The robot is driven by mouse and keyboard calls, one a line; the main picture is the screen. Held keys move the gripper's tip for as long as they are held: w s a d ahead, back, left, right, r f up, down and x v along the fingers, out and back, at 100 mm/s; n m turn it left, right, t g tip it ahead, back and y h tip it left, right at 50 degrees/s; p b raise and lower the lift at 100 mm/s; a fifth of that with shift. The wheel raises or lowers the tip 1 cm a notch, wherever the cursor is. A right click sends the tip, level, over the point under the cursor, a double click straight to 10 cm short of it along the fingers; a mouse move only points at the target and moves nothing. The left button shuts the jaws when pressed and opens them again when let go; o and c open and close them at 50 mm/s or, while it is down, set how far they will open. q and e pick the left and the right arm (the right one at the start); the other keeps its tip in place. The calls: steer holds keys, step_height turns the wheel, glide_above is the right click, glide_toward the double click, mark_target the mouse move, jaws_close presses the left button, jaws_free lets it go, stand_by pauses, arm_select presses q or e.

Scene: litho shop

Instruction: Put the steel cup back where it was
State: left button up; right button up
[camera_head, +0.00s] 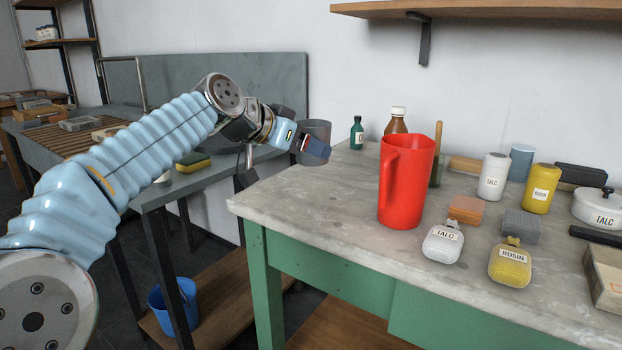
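A grey cup (319,130), which looks like the steel cup, shows upright at the back left corner of the marble-topped table (300,215). My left arm reaches in from the left, and its gripper (315,149) is at the cup. One dark finger crosses in front of the cup's lower wall; the other finger is not clearly visible. I cannot tell whether the fingers grip the cup, or whether its base touches the tabletop. My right gripper is not in view.
A red jug (405,182) stands right of the cup, with a green bottle (357,133) and brown bottle (397,121) behind. Talc and rosin containers crowd the right. The front left tabletop is clear. A lower grey bench (215,176) holds a sponge (193,162).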

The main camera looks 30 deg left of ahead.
arm_select(q)
glide_above(306, 194)
steer(key=f, duration=0.7)
steer(key=shift+s+d+p, duration=0.15)
steer(key=shift+s+p, duration=0.15)
steer(key=shift+w+f+b, duration=0.15)
steer(key=shift+f, duration=0.8)
steer(key=shift+w+f+b, duration=0.1)
steer(key=shift+f+b, duration=0.05)
steer(key=shift+f, duration=0.8)
steer(key=shift+f, duration=0.15)
steer(key=o, duration=1.4)
steer(key=shift+r, duration=0.3)
steer(key=b+v, duration=0.2)
steer(key=v, duration=1)
steer(key=shift+f, duration=0.1)
